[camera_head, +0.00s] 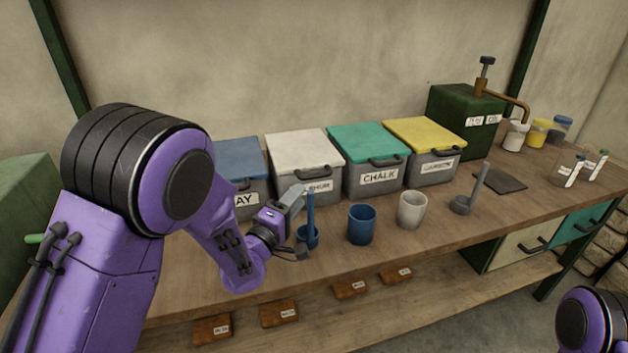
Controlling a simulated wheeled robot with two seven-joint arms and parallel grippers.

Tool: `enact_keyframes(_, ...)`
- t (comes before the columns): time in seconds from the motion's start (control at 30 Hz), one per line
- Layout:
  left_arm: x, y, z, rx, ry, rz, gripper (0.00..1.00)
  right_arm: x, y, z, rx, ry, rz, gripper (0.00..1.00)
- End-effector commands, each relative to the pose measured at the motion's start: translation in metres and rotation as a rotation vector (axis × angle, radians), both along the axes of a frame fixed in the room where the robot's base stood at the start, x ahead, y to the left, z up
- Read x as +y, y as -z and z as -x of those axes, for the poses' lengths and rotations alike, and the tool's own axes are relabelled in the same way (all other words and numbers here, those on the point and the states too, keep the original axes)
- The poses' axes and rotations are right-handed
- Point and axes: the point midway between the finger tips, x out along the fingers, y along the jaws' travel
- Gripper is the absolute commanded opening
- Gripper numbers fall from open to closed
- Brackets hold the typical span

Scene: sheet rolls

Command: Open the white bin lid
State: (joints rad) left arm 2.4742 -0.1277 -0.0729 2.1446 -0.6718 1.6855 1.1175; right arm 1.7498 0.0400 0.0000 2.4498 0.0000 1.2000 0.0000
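The white bin lid (303,150) lies flat and closed on a grey bin, second from the left in the row at the back of the bench. Its dark handle (316,172) shows at the lid's front edge. The bin's label is partly hidden behind my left gripper. My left gripper (298,226) is in front of this bin, lower than the lid and apart from the handle. Its fingers are spread, one high and one low, beside a blue scoop (310,236) with an upright handle. I see nothing held between them. My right gripper is not in view.
Blue (238,158), teal (368,141) and yellow (424,133) lidded bins flank the white one. A blue cup (362,225), a pale cup (412,209) and a grey scoop (462,204) stand in front. Bare bench lies along the front edge.

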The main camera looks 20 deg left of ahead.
Motion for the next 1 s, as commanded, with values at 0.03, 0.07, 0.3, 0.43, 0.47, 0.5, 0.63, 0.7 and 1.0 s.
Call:
enact_keyframes(0.03,-0.003,-0.005,-0.01,-0.002,0.002,-0.001,0.39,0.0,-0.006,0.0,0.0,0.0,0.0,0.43)
enact_keyframes(0.07,-0.004,-0.006,-0.016,-0.002,0.002,0.0,0.39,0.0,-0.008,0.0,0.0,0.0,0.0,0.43)
enact_keyframes(0.3,-0.014,-0.013,-0.067,-0.001,0.0,0.0,0.39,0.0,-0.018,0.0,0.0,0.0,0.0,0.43)
enact_keyframes(0.43,-0.015,-0.014,-0.082,0.0,-0.003,0.0,0.39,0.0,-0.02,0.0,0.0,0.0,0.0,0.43)
enact_keyframes(0.47,-0.015,-0.014,-0.084,0.001,-0.003,0.0,0.39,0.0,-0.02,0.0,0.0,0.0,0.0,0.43)
enact_keyframes(0.5,-0.016,-0.014,-0.086,0.001,-0.003,0.0,0.39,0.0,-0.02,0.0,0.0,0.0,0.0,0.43)
enact_keyframes(0.63,-0.016,-0.014,-0.087,0.001,-0.003,0.0,0.39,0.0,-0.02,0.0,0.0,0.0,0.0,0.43)
enact_keyframes(0.7,-0.016,-0.013,-0.087,0.001,-0.003,0.0,0.39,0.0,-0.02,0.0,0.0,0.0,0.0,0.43)
enact_keyframes(1.0,-0.016,-0.013,-0.087,0.001,-0.003,0.0,0.0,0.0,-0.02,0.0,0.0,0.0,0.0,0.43)
